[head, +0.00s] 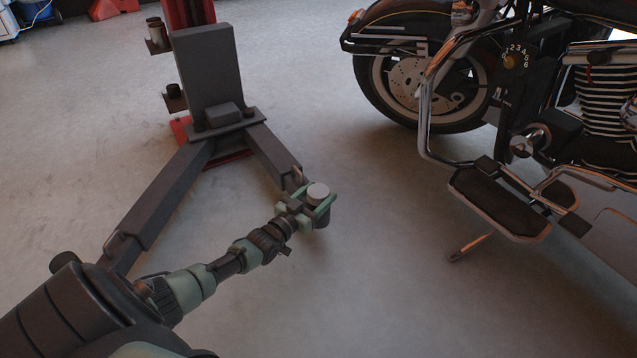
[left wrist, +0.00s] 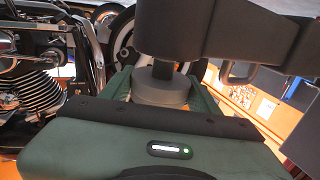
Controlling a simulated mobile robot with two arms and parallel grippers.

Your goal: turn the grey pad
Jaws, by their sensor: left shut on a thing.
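The grey pad (head: 318,190) is a small round disc at the free end of a dark lift arm (head: 270,154) in the head view. My left gripper (head: 308,200) has its green fingers on either side of the pad and is shut on it. In the left wrist view the pad (left wrist: 160,90) sits between the fingers of my left gripper (left wrist: 158,98), joined by a short dark stem to the dark lift arm (left wrist: 230,32). The fingers hide part of the pad's sides. My right gripper is not in view.
A motorcycle (head: 500,90) stands to the right, its footboard (head: 500,200) and kickstand (head: 470,247) near the pad. The lift post (head: 190,15) rises at the back, and a second lift arm (head: 165,200) reaches toward the front left. Grey floor (head: 370,290) is clear in front.

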